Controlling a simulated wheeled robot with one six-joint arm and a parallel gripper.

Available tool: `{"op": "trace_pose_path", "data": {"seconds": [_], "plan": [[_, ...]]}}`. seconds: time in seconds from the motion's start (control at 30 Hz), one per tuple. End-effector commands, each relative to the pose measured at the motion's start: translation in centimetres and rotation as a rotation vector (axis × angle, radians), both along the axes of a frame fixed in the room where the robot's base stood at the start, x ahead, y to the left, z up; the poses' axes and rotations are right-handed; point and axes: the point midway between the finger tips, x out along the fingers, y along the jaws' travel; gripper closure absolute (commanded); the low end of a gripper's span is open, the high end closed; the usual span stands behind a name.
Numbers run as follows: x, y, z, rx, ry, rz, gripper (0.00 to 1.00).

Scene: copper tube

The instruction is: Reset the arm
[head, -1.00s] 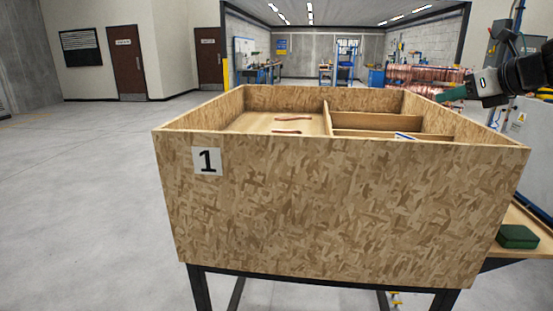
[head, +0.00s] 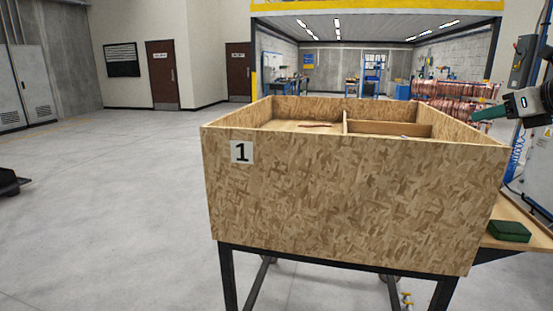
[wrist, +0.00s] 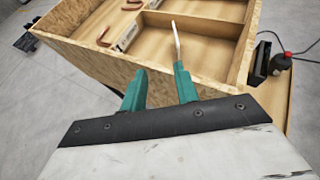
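My gripper (head: 478,114) is at the right edge of the head view, raised beyond and right of the wooden bin. In the wrist view its two green fingers (wrist: 158,86) are apart, with nothing held between them. The chipboard bin (head: 345,200), marked 1, stands on a dark metal frame. A bent copper tube (head: 316,125) lies in its left compartment. The wrist view shows bent copper tubes (wrist: 103,36) inside the bin, next to a white-labelled piece (wrist: 127,37). A thin pale item (wrist: 176,40) appears in another compartment, beyond the fingertips.
A green box (head: 509,231) sits on a wooden shelf at the right of the bin. Stacked copper coils (head: 455,105) and grey machinery stand behind. A dark object (head: 10,183) is at the left edge. The floor left of the bin is open.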

Motion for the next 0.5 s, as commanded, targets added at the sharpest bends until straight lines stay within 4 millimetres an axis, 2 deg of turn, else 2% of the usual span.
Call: {"op": "trace_pose_path", "data": {"seconds": [0.17, 0.27, 0.5], "plan": [[-0.2, 0.0, -0.3, -0.099, -0.014, 0.057, 0.7], [-0.6, 0.1, -1.1, -0.171, -0.006, 0.104, 0.7], [-2.8, 1.5, -5.0, -0.422, 0.043, 0.308, 0.7]]}}
